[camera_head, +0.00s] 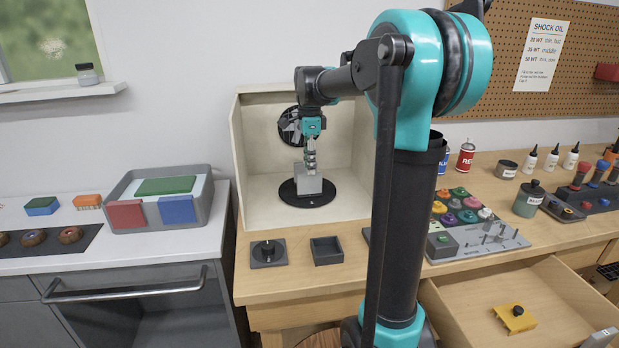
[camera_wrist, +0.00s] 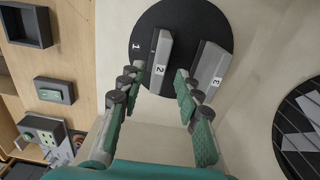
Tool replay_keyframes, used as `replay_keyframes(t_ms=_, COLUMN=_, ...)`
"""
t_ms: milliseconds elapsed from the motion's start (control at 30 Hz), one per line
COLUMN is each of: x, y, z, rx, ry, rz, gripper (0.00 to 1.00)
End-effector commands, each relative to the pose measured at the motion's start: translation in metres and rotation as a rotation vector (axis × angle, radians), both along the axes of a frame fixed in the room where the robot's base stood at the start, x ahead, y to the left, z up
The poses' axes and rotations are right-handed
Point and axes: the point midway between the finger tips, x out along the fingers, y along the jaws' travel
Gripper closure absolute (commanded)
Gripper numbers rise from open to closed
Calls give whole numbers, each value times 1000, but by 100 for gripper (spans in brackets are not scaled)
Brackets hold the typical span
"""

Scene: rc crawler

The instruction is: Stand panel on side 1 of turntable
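The turntable (camera_wrist: 190,22) is a round black disc inside the pale booth; it also shows in the head view (camera_head: 296,198). A white 1 is near its rim in the wrist view. I cannot tell for sure which is the panel. My gripper (camera_wrist: 158,73) is open above the disc, fingertips apart, with gaps on both sides of the darker piece. In the head view the gripper (camera_head: 311,168) partly covers the pieces.
Booth walls (camera_head: 262,130) close in around the turntable, with a round fan (camera_head: 290,127) at the back. A square tray (camera_head: 326,250) and a dark square holder (camera_head: 268,253) sit in front. A grey tray with red, blue and green panels (camera_head: 210,204) stands left.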

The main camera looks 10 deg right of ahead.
Motion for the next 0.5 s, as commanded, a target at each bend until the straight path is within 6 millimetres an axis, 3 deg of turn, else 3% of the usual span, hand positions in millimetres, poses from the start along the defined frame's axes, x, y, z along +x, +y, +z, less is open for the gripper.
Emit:
replay_keyframes(t_ms=200, x=0, y=0, z=37, rx=0, ry=0, rz=0, gripper=66)
replay_keyframes(t_ms=500, x=0, y=0, z=52, rx=0, ry=0, rz=0, gripper=66)
